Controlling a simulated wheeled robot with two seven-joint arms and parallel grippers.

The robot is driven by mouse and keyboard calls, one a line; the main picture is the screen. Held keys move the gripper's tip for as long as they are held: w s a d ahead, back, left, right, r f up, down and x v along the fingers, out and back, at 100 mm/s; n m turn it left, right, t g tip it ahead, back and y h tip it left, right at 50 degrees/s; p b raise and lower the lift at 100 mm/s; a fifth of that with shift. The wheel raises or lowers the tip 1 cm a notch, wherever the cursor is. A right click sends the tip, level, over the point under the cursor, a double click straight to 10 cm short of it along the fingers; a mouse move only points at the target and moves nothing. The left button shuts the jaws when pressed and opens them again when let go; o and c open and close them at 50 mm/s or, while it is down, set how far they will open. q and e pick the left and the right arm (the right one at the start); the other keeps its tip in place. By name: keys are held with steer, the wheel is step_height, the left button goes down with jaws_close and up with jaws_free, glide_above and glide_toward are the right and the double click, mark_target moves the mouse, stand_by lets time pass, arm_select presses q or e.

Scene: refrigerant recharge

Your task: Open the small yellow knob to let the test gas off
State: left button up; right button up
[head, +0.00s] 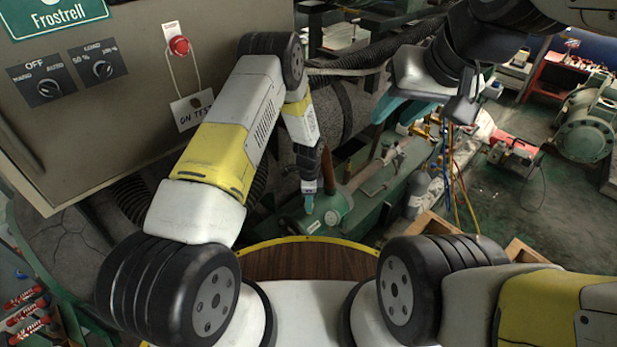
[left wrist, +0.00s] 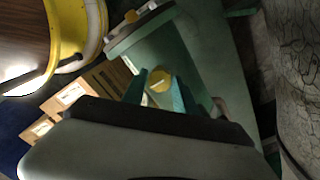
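A small round yellow knob (left wrist: 160,80) with a pale slot-like mark shows in the left wrist view, on or over a green surface. My left gripper (left wrist: 158,94) has its two teal fingers apart, one on each side of the knob. I cannot tell if they touch it. In the head view the left gripper (head: 309,201) points down at a green cylindrical body (head: 332,208); the knob cannot be made out there. My right gripper (head: 462,108) is raised at the upper right, away from the knob, and its opening is unclear.
The grey cabinet (head: 120,90) with switches and an "ON TEST" tag (head: 192,108) stands left of my arm. Hoses (head: 460,185) hang below my right gripper. Open floor (head: 520,215) lies at right.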

arm_select(q)
jaws_close()
steer(key=shift+n, duration=0.4)
steer(key=n, duration=0.6)
steer(key=shift+n, duration=0.3)
steer(key=n, duration=0.4)
steer(key=shift+n, duration=1.8)
